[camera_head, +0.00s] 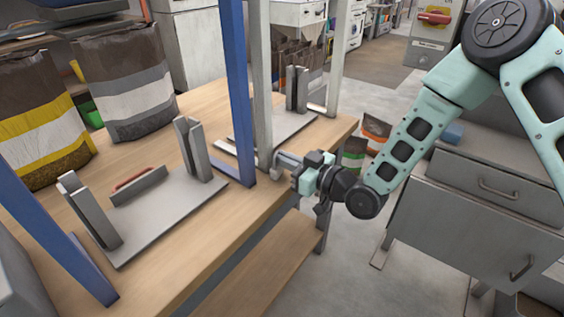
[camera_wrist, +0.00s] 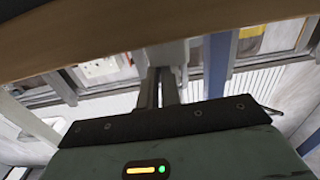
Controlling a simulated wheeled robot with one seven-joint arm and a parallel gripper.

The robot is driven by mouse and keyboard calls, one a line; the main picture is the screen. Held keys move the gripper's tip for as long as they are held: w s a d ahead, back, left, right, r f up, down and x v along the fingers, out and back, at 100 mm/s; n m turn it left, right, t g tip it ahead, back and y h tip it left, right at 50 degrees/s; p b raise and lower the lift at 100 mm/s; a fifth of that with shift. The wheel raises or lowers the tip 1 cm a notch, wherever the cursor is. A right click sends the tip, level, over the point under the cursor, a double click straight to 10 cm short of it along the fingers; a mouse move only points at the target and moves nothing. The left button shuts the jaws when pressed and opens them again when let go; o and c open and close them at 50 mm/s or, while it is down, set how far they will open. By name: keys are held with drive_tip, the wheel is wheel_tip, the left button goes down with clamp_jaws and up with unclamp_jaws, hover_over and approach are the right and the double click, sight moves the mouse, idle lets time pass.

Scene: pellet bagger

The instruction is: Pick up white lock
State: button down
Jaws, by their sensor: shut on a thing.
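My gripper (camera_head: 282,163) is at the table's front edge, beside the foot of a cream post (camera_head: 262,90). In the wrist view its two dark fingers (camera_wrist: 162,88) are close together. They are shut on a pale piece (camera_wrist: 168,52), which I take to be the white lock. Most of the piece is hidden by the fingers and the table edge, so its full shape cannot be told. In the head view the piece is too small and covered to make out clearly.
The wooden table (camera_head: 222,245) carries a grey plate with uprights (camera_head: 165,215) and a blue post (camera_head: 238,90). Two large bags (camera_head: 125,90) stand at the back left. A grey drawer cabinet (camera_head: 480,215) is at the right. Open floor lies between.

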drive_tip(key=shift+s+d+r, duration=0.1)
drive_tip(key=shift+r, duration=0.2)
wheel_tip(320, 180, up, 6)
drive_tip(key=p+v, duration=0.8)
drive_tip(key=v, duration=1.1)
drive_tip(key=shift+s+d, duration=0.25)
